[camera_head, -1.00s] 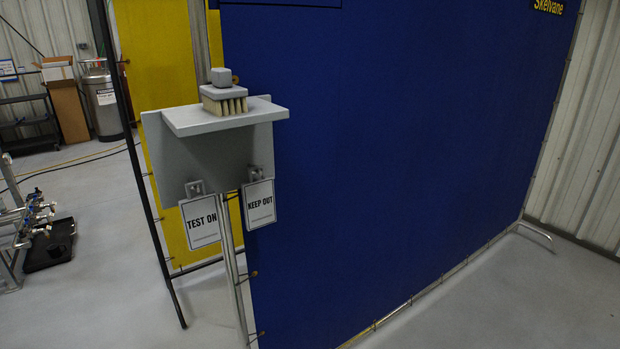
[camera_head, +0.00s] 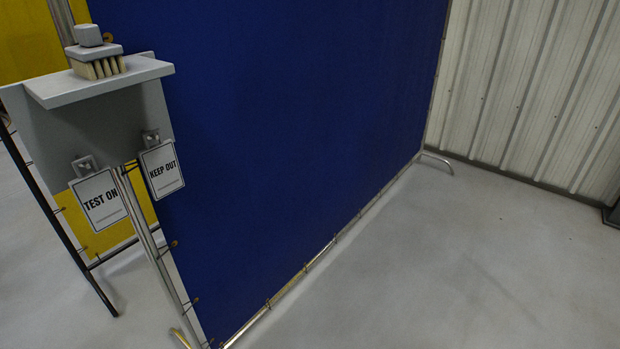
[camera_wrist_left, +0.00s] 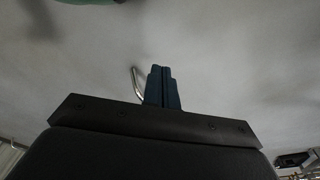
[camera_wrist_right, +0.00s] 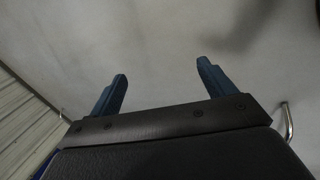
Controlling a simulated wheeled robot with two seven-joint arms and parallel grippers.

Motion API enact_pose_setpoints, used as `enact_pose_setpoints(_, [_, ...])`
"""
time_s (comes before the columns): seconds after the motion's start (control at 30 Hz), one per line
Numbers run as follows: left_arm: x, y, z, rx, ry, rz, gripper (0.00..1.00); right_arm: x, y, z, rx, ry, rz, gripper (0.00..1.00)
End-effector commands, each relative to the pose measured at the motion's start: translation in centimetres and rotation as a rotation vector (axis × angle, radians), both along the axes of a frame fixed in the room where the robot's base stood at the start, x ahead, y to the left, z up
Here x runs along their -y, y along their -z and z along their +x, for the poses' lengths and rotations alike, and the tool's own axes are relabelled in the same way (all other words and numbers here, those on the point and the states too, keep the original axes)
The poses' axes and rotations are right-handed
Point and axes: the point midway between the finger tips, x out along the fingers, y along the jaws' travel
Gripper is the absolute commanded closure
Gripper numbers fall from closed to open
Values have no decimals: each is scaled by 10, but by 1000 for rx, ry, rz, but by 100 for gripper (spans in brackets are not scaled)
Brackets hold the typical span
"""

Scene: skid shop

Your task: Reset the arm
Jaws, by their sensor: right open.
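My left gripper (camera_wrist_left: 162,72) shows in the left wrist view with its two blue fingers pressed together and nothing seen between them. My right gripper (camera_wrist_right: 161,70) shows in the right wrist view with its blue fingers wide apart and empty, over bare grey floor. Neither gripper is in the head view.
A blue screen (camera_head: 290,130) on a metal frame stands ahead. At left, a grey bracket shelf (camera_head: 100,83) holds a brush (camera_head: 96,62), with a TEST ON sign (camera_head: 99,200) and a KEEP OUT sign (camera_head: 162,170) below. Floor (camera_head: 450,270) at right is clear, up to a corrugated wall (camera_head: 540,90).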

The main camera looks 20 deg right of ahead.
Motion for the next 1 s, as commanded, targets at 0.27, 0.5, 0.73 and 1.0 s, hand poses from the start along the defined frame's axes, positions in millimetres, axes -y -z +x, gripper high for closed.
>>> enact_pose_setpoints(0.27, [12,-1,0,0,-7,-14,100,-95,25,-13,1,62,121,18])
enact_pose_setpoints(0.5, [11,-1,0,0,-6,-13,100,-210,40,-21,2,137,261,18])
enact_pose_setpoints(0.73, [3,-1,0,0,-1,-4,100,-293,41,-21,2,192,362,18])
enact_pose_setpoints(1.0, [-2,0,0,0,1,2,100,-319,39,-20,2,208,393,18])
